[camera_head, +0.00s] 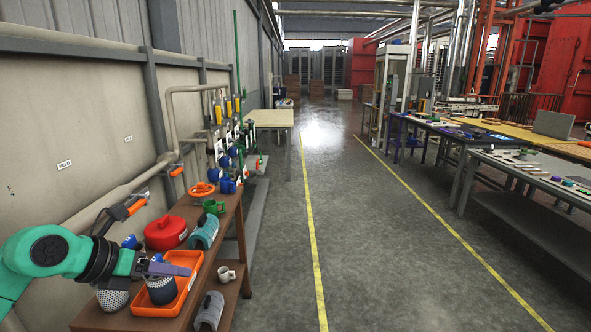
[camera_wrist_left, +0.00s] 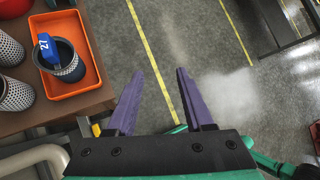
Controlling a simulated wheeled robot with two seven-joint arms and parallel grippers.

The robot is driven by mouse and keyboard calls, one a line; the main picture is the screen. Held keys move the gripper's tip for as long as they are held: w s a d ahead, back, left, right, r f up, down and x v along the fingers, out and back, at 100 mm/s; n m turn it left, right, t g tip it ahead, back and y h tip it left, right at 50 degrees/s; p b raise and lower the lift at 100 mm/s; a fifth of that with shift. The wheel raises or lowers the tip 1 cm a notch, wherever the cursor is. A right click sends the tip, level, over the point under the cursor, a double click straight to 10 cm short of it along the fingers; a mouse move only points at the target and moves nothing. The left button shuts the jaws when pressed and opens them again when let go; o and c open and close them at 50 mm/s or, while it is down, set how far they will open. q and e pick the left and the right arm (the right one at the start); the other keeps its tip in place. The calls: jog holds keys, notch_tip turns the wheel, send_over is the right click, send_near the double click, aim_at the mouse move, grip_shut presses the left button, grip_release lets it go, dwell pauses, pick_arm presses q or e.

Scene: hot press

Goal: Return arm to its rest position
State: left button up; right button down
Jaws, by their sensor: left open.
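My left arm comes in from the left in the head view. Its left gripper (camera_head: 188,269) shows as purple fingers in front of the orange tray. In the left wrist view the two fingers of this gripper (camera_wrist_left: 160,71) are spread apart with nothing between them. There they point over the grey floor, to the right of the wooden table (camera_wrist_left: 88,104). My right gripper is in neither view.
The orange tray (camera_wrist_left: 83,83) holds a dark mesh cup (camera_wrist_left: 70,67) with a blue item in it. The aisle (camera_head: 345,235) to the right is clear.

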pick_arm(q)
jog(key=d+r+n+t+h, duration=0.6)
jog(key=d+r+t+h, duration=0.15)
jog(key=d+r, duration=0.2)
jog(key=w+a+f+n+t+y, duration=0.25)
jog(key=a+n+t+y, duration=0.45)
jog(key=n+y, duration=0.65)
jog(key=s+a+f+n+g+y, duration=0.1)
jog(key=s+a+f+n+g, duration=0.15)
jog(key=f+n, duration=0.4)
jog(key=s+a+f+n+g+y, duration=0.1)
jog(key=a+f+n+g+y, duration=0.1)
jog(key=a+f+n+g, duration=0.35)
jog(key=s+d+f+n+g+h, duration=0.2)
jog(key=s+d+f+g, duration=0.25)
jog(key=s+f, duration=0.55)
jog(key=s+d+f+n+g+h, duration=0.2)
jog(key=s+d+f+g, duration=0.3)
jog(key=s+f, duration=0.6)
notch_tip(320, 180, down, 26)
jog(key=s+a+g, duration=0.2)
jog(key=g, duration=0.1)
jog(key=s+a+f, duration=0.2)
jog(key=s+f, duration=0.9)
jog(key=s, duration=0.3)
jog(key=shift+s+a+f+g+y, duration=0.25)
jog(key=shift+s+a+g+y, duration=0.05)
jog(key=shift+s, duration=0.1)
